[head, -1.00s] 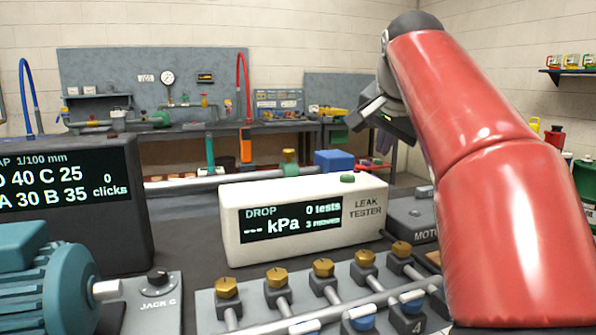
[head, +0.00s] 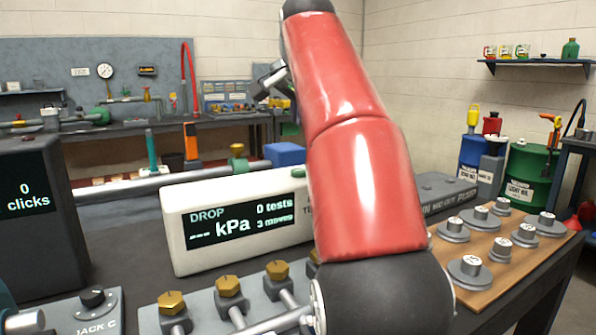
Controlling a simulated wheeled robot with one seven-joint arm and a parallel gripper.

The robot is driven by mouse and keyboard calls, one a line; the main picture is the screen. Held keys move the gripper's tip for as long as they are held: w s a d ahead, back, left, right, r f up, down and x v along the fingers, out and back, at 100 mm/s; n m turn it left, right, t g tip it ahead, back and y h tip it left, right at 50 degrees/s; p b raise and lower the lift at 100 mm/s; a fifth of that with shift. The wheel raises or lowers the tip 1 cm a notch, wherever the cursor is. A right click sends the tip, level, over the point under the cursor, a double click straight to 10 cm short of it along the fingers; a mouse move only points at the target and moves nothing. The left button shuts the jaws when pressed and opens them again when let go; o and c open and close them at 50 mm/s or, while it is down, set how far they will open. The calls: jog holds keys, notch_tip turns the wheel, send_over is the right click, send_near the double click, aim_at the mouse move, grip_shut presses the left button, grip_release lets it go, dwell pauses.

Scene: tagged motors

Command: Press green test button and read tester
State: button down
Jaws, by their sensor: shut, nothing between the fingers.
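The white leak tester (head: 180,262) stands on the bench in the head view, left of my arm. Its dark screen (head: 240,222) reads DROP, dashes, kPa and 0 tests; a smaller line under that is hard to read. The green test button (head: 298,173) shows on the tester's top, close against the outline of my red arm, which hides the tester's right part. My gripper (head: 266,84) shows beyond the arm, above and behind the tester in the picture and apart from the button. It is shut and empty; its fingertips are small and partly hidden.
Brass-capped valves (head: 229,287) line the front of the bench. A dark display box (head: 28,205) and JACK C knob (head: 92,298) are at left. A wooden board (head: 500,268) with several metal weights is at right. A blue block (head: 285,153) sits behind the tester.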

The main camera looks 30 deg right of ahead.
jog(key=b, duration=0.1)
send_over(299, 172)
notch_tip(299, 172, down, 6)
jog(key=shift+s+a+f, duration=0.1)
jog(key=shift+f+b, duration=0.8)
jog(key=shift+b, duration=0.05)
dwell(1.4)
jog(key=shift+f+b, duration=0.3)
jog(key=shift+f, duration=0.1)
jog(key=shift+f, duration=0.4)
dwell(0.4)
jog(key=shift+r, duration=0.1)
jog(key=shift+r+p, duration=0.6)
jog(key=shift+r, duration=0.15)
